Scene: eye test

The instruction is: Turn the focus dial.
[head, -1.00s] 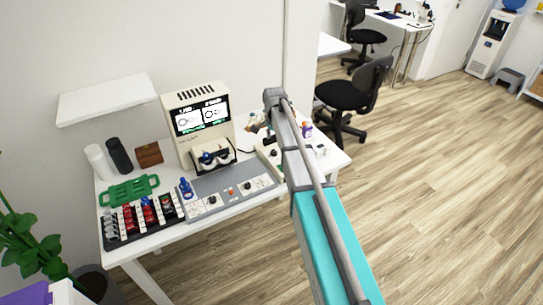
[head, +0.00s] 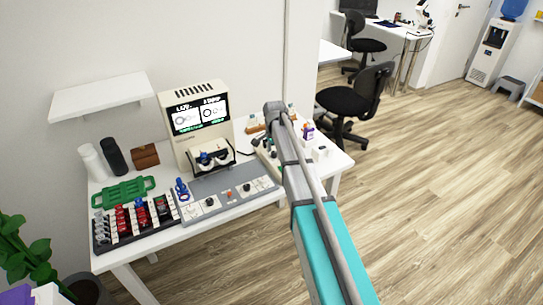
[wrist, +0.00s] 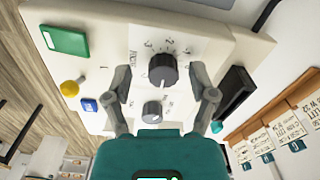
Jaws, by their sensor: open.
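In the wrist view a large dark dial (wrist: 163,71) with a white mark sits on a cream panel (wrist: 105,45), with a numbered scale around it. A smaller grey dial (wrist: 152,109) sits below it. The lettering beside the dials is too small to read surely, so I cannot tell which is the focus dial. My gripper (wrist: 156,74) is open, its fingers on either side of the large dial. I cannot tell whether they touch it. In the head view the cream box (head: 263,154) is partly behind my arm, and my gripper cannot be made out.
On the panel are a green plate (wrist: 64,41), a yellow knob (wrist: 70,88) and a blue switch (wrist: 88,105). A dark block (wrist: 236,92) stands close to the right finger. A screen device (head: 199,115) and a grey control board (head: 228,195) are left of my arm.

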